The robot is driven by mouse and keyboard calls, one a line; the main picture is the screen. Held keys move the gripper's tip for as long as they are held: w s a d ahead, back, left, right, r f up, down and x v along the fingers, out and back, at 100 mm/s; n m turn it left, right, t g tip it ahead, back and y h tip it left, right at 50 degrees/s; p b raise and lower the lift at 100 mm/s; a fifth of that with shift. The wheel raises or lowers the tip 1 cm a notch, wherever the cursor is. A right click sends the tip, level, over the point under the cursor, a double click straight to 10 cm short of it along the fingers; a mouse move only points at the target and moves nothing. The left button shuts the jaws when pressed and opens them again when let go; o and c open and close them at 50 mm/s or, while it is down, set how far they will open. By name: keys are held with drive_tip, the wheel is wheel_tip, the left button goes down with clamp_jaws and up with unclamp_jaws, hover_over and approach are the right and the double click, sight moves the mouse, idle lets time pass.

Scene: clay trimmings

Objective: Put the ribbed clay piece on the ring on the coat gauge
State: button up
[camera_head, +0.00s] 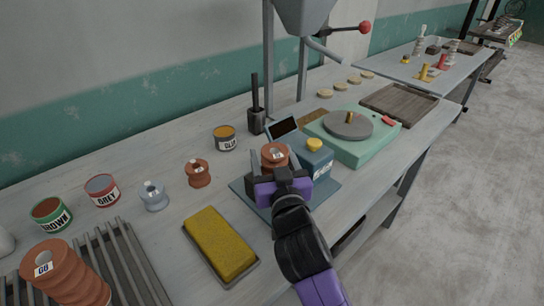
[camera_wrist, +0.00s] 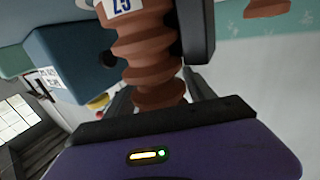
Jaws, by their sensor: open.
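A ribbed terracotta clay piece (camera_head: 275,155) with a white label stands upright between my gripper's fingers. It also fills the middle of the wrist view (camera_wrist: 148,55), where part of its label shows. My gripper (camera_head: 273,163) is open, with one finger on each side of the piece. The coat gauge (camera_head: 318,160) is a blue box with a dark tilted display and a yellow knob; its side also shows in the wrist view (camera_wrist: 72,62). The piece is right beside the box. The ring is hidden, so I cannot tell whether the piece rests on it.
A blue mat (camera_head: 243,190) lies under the gauge. A yellow sponge (camera_head: 220,243) in a tray is in front left. A green wheel unit (camera_head: 370,145) stands to the right. Glaze tins (camera_head: 102,190) stand behind.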

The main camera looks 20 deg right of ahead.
drive_tip(key=b+v, duration=0.1)
drive_tip(key=v, duration=1)
drive_tip(key=shift+b, duration=0.35)
drive_tip(key=shift+s+a+r, duration=0.1)
drive_tip(key=shift+s, duration=0.4)
drive_tip(key=s+a+n+t+y, duration=0.2)
drive_tip(key=s+a+n+y, duration=0.25)
drive_tip(key=s, duration=0.25)
drive_tip(key=s+d+f+g+p, duration=0.1)
drive_tip(key=s+d+f, duration=0.1)
drive_tip(key=s, duration=0.6)
drive_tip(key=s+d+f+m+g+p, duration=0.1)
drive_tip(key=s+f, duration=0.3)
drive_tip(key=s, duration=0.4)
drive_tip(key=s+d+f+m+g+p, duration=0.1)
drive_tip(key=s+d+f+g, duration=0.1)
drive_tip(key=s, duration=0.7)
drive_tip(key=shift+d+f+g+h, duration=0.35)
drive_tip(key=shift+d+f+g, duration=0.1)
drive_tip(key=shift+f, duration=0.2)
